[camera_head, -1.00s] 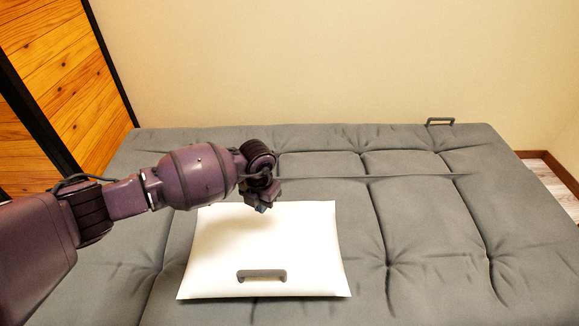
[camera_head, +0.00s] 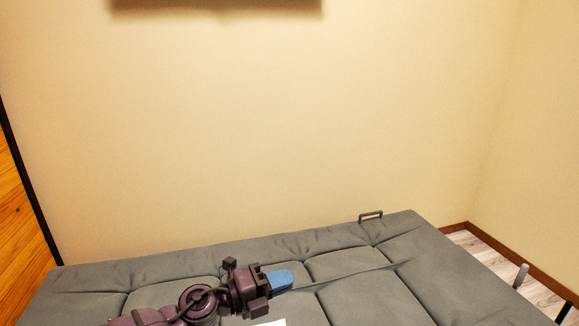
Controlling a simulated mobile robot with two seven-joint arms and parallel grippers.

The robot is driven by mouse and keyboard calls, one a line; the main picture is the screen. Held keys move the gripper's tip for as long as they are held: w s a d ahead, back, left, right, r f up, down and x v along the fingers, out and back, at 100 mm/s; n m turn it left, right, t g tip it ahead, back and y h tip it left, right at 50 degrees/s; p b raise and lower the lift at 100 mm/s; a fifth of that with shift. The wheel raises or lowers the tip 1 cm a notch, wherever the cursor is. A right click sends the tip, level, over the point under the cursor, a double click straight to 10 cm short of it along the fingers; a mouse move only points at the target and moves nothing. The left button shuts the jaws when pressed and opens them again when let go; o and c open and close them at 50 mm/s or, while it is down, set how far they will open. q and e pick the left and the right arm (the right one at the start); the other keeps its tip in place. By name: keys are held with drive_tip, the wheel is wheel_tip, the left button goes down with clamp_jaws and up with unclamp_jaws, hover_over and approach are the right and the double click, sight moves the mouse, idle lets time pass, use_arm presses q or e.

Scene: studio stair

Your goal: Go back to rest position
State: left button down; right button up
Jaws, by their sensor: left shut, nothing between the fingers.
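My left gripper (camera_head: 278,280) shows low in the head view, over the grey cushioned surface. Its blue fingertips are together and point to the right, with nothing held between them. My purple left arm comes in from the bottom edge. My right gripper is out of view.
The grey tufted bed or futon (camera_head: 365,293) fills the lower part of the view, with a small grey handle (camera_head: 371,216) at its far edge. A corner of a white panel (camera_head: 270,323) shows at the bottom edge. A bare beige wall (camera_head: 270,130) stands behind. Wooden floor (camera_head: 505,268) shows at right.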

use_arm(q)
drive_tip(key=s+a+f+n+t+y+p, duration=0.1)
drive_tip(key=s+a+n+t+y+p, duration=0.1)
drive_tip(key=s+a+n+t+y, duration=0.65)
drive_tip(key=s+a+f+n+y+p, duration=0.15)
drive_tip(key=a+n, duration=0.45)
drive_tip(key=n, duration=0.8)
drive_tip(key=s+a+f+n+g+y+p, duration=0.1)
drive_tip(key=s+a+f+n+y+p, duration=0.1)
drive_tip(key=s, duration=0.7)
drive_tip(key=s+a+f+n+g+y+p, duration=0.2)
drive_tip(key=s+a+f, duration=0.3)
drive_tip(key=s, duration=0.4)
drive_tip(key=s+a+f+n+g+y+p, duration=0.2)
drive_tip(key=s+a+f+n, duration=0.1)
drive_tip(key=s, duration=0.6)
drive_tip(key=shift+s+a+f+n, duration=0.15)
drive_tip(key=shift+a+f+n, duration=0.1)
drive_tip(key=shift+a+n, duration=0.5)
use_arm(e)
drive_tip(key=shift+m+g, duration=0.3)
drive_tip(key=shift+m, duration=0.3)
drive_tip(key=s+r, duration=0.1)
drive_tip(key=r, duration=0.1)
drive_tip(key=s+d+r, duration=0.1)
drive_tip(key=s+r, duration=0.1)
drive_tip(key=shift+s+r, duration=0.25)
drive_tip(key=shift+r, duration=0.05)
use_arm(q)
drive_tip(key=shift+d, duration=0.2)
